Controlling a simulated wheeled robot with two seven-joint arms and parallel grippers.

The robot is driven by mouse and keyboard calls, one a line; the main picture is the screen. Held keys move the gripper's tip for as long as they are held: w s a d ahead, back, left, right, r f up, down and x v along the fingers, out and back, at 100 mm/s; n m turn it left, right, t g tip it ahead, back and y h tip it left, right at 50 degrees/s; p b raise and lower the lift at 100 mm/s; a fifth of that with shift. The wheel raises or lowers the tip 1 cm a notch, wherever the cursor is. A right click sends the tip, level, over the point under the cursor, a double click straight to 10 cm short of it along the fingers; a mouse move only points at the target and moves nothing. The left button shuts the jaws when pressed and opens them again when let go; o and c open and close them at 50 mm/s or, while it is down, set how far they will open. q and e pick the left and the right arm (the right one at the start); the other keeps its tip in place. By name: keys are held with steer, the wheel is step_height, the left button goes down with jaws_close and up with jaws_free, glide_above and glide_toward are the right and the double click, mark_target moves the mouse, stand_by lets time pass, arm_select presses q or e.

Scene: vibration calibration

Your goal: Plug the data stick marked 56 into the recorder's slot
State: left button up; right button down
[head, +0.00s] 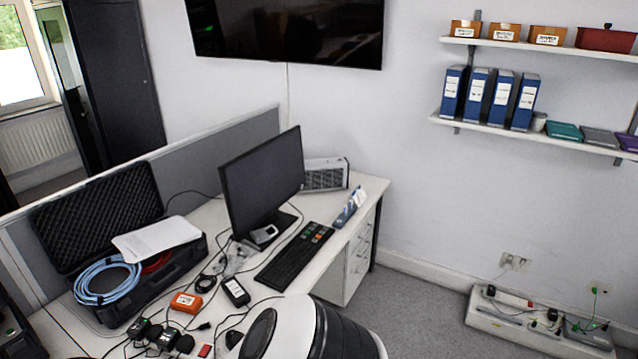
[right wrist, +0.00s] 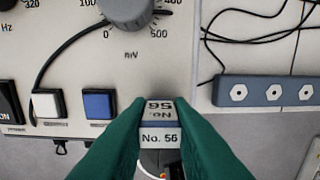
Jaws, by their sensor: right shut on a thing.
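The data stick marked "No. 56" (right wrist: 160,138) is in the right wrist view, white-labelled with a blue-grey edge. My right gripper (right wrist: 160,122), with green fingers, is shut on it, one finger on each side. The stick's far end points toward a light panel (right wrist: 60,68) with a dial and buttons, at the top left of that view. I cannot tell whether the stick touches anything. No recorder slot can be made out. Neither gripper shows in the head view, and my left gripper is in no view.
A blue-grey block with hexagonal sockets (right wrist: 268,92) and black cables lie right of the stick. In the head view, the desk holds a monitor (head: 262,185), keyboard (head: 295,254), open black case (head: 190,262), orange box (head: 186,302) and loose cables.

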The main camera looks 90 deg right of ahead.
steer(key=shift+s+f, duration=0.1)
steer(key=shift+f, duration=0.05)
steer(key=c, duration=1.2)
jaws_free()
steer(key=shift+r+p, duration=1.25)
steer(key=shift+r, duration=0.55)
steer(key=shift+r+b, duration=0.3)
steer(key=shift+r, duration=0.5)
steer(key=shift+r, duration=0.1)
